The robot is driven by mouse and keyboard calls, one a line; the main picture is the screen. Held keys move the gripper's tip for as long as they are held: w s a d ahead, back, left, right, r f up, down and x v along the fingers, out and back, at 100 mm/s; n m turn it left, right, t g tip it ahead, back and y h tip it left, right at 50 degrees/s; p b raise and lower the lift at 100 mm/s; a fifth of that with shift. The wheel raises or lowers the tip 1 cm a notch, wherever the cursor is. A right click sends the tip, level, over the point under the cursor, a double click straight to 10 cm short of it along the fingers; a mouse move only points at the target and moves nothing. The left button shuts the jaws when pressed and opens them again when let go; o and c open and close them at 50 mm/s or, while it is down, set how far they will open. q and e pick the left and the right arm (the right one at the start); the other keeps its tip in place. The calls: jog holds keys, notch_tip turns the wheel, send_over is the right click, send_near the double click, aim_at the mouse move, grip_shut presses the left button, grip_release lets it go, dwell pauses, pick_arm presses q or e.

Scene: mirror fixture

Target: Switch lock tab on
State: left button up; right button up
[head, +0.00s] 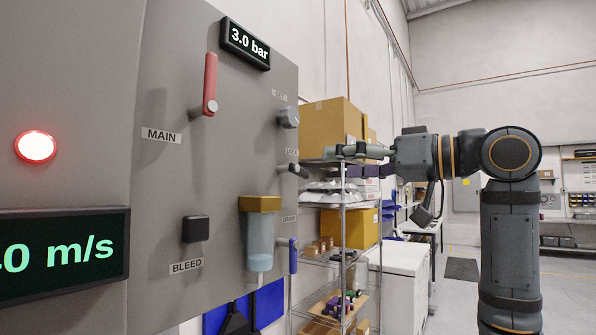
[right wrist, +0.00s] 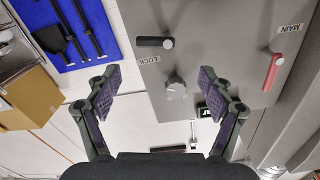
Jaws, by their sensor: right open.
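The lock tab (head: 292,170) is a short dark lever with a light round end on the right part of the grey panel, below the LOCK label (head: 292,152). In the right wrist view the lock tab (right wrist: 154,42) lies flat across the picture, beyond the fingertips. My right gripper (head: 345,153) points left toward the panel, to the right of the tab and apart from it. Its fingers (right wrist: 157,85) are spread and empty in the right wrist view, with a grey knob (right wrist: 175,85) showing between them. My left gripper is not in view.
The panel also bears a red MAIN lever (head: 210,83), a black BLEED button (head: 195,228), a filter bowl (head: 260,235) and a blue DRAIN lever (head: 293,255). The gauge (head: 245,43) reads 3.0 bar. A wire shelf with boxes (head: 335,120) stands behind the gripper.

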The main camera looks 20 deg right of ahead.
aim_at(301, 168)
jog(key=p+x, duration=0.5)
jog(key=x, duration=0.5)
jog(key=shift+d, duration=0.15)
jog(key=shift+w+f, duration=0.1)
jog(key=shift+w, duration=0.25)
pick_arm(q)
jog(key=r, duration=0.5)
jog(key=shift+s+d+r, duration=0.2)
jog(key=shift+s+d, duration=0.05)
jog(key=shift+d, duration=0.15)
pick_arm(e)
jog(key=shift+d, duration=0.1)
